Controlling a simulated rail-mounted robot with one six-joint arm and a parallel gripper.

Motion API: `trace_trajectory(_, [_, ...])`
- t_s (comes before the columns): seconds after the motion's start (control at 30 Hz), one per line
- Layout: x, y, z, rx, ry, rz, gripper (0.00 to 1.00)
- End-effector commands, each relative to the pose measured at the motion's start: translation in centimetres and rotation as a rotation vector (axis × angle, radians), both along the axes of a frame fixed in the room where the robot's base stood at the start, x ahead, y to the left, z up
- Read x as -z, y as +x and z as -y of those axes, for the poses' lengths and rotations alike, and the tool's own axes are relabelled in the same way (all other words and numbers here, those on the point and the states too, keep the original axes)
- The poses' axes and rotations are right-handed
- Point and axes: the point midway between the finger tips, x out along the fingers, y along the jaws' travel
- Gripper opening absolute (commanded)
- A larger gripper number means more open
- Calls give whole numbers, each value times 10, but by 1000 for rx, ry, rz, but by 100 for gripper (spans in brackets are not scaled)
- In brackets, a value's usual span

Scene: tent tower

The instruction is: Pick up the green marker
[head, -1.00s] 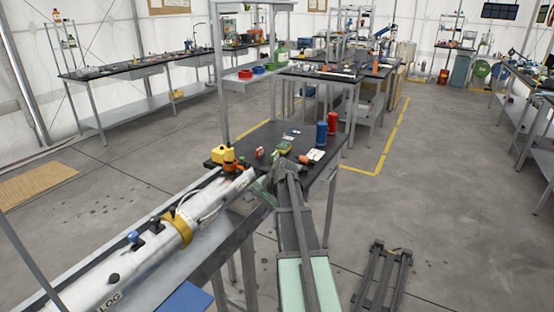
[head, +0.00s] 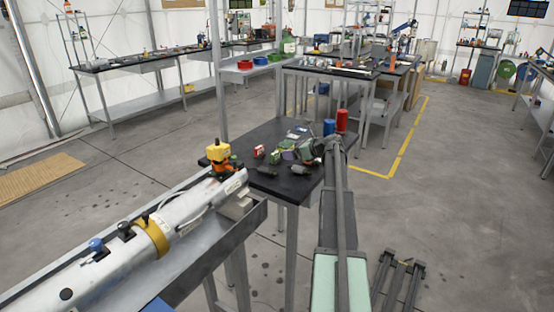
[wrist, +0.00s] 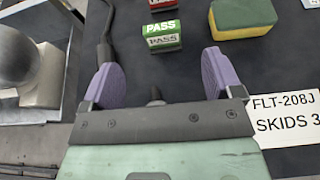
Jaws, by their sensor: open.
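I cannot make out a green marker for certain. In the wrist view, a small green block labelled PASS (wrist: 163,38) lies on the dark tabletop beyond my gripper (wrist: 161,82). My gripper has two purple fingers, spread wide with nothing gripped. A small dark tip (wrist: 155,93) shows in the gap near the gripper's base; its body is hidden, so I cannot tell what it is. In the head view, my gripper (head: 289,155) is over the small black table (head: 262,137), and dark items (head: 298,170) lie at its near edge.
A yellow-and-green sponge (wrist: 244,18) and a white card reading FLT-208J SKIDS 3 (wrist: 286,118) lie to the right. Blue (head: 329,127) and red (head: 342,120) cans stand at the table's far right corner. A yellow-topped item (head: 217,152) stands at the left.

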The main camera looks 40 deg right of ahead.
Motion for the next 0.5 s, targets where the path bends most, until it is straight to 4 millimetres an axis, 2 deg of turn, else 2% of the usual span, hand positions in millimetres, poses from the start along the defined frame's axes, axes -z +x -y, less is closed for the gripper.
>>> trace_trajectory(0.03, [9, 11, -2, -2, -1, 0, 85])
trace_trajectory(0.1, [15, 23, -7, -4, -1, -1, 85])
trace_trajectory(0.37, [19, 38, -12, -2, -2, -1, 85])
trace_trajectory(0.5, [32, 60, -18, -3, -3, -1, 85])
